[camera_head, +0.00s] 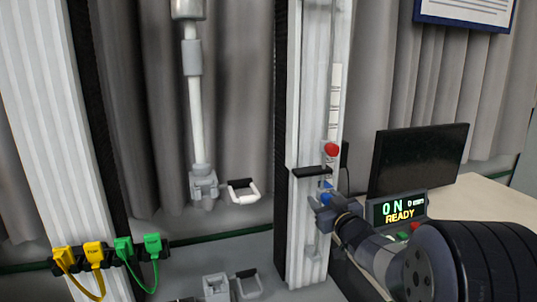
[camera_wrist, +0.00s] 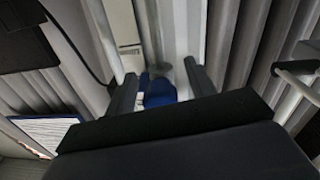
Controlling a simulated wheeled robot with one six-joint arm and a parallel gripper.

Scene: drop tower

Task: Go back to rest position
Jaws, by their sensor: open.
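My gripper (camera_head: 320,200) is at the right column of the drop tower, at the end of my arm coming in from the lower right. In the head view a blue button (camera_head: 326,197) sits at the fingertips, below a red button (camera_head: 331,150). In the wrist view the two dark fingers of my gripper (camera_wrist: 157,90) stand apart, with the blue button (camera_wrist: 160,92) showing between them. I cannot tell whether the fingers touch it. Nothing is held.
A control box (camera_head: 398,207) reading "ON" and "READY" stands right of the column, below a black monitor (camera_head: 418,157). The white tower column (camera_head: 308,100) is close beside my gripper. Yellow plugs (camera_head: 94,254) and green plugs (camera_head: 153,245) are at the lower left.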

